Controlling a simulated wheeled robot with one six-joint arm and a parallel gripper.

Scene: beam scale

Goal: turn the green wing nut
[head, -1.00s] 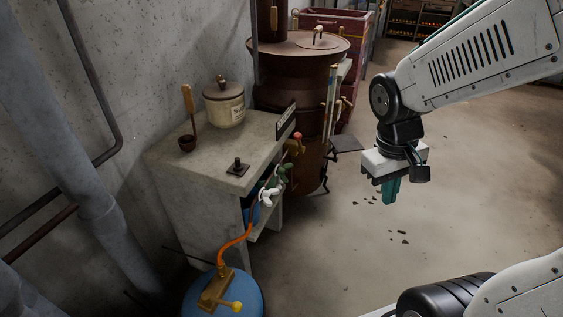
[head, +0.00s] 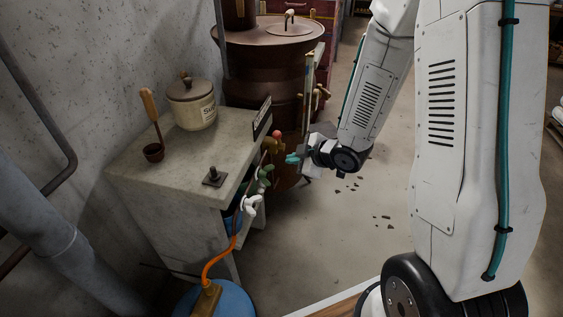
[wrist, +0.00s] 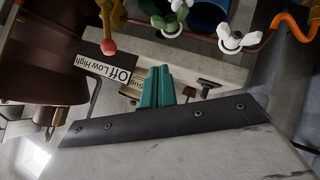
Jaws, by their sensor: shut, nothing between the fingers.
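The green wing nut (head: 264,174) is on the front of the concrete bench, between a white wing nut (head: 251,204) and a red knob (head: 277,134). In the wrist view the green wing nut (wrist: 171,16) is at the top, with the white wing nut (wrist: 233,38) to its right and the red knob (wrist: 109,46) to its left. My gripper (head: 291,159) has its teal fingers shut and empty, apart from the nut, to its right in the head view. The fingers also show at the middle of the wrist view (wrist: 157,87).
The bench (head: 190,160) holds a lidded jar (head: 192,106), a ladle (head: 151,120) and a bolt on a plate (head: 213,176). A brown boiler (head: 265,65) stands behind it. An orange hose (head: 220,256) runs to a blue tank (head: 232,301). Floor to the right is open.

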